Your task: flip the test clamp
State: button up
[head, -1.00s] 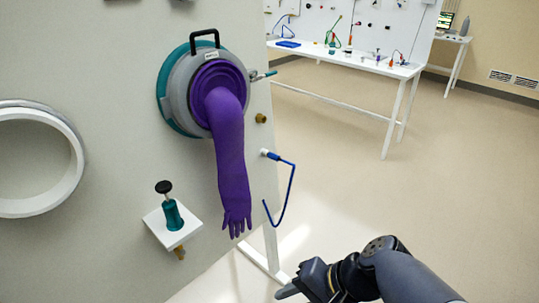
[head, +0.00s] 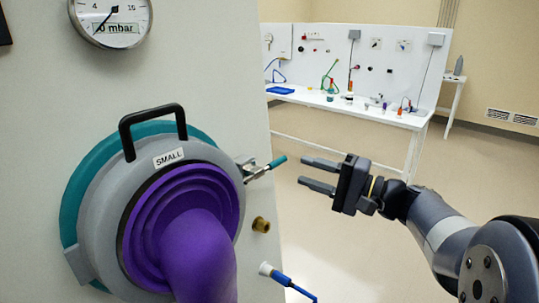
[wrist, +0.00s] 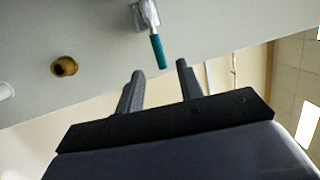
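The test clamp (head: 263,168) is a small metal clamp with a teal handle, mounted on the panel at the right side of the glove port. Its handle points right, out from the panel. It also shows in the wrist view (wrist: 154,40), with the handle tip near the space between my fingers. My gripper (head: 319,175) is open and empty. Its fingers point left toward the clamp handle, with a gap between them and the handle in the head view. In the wrist view the fingertips (wrist: 160,68) stand either side of the handle's line. Contact is not visible.
The glove port (head: 215,160) with its purple glove (head: 200,255) and black handle (head: 150,122) is left of the clamp. A brass fitting (head: 261,225) and a blue hose (head: 285,280) are below it. A white bench (head: 390,112) stands far behind. Floor right of the panel is clear.

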aim_at(274, 164)
jog(key=p+x, duration=0.2)
jog(key=x, duration=0.8)
jog(key=shift+s+f, duration=0.1)
jog(key=shift+c, duration=0.2)
grip_shut()
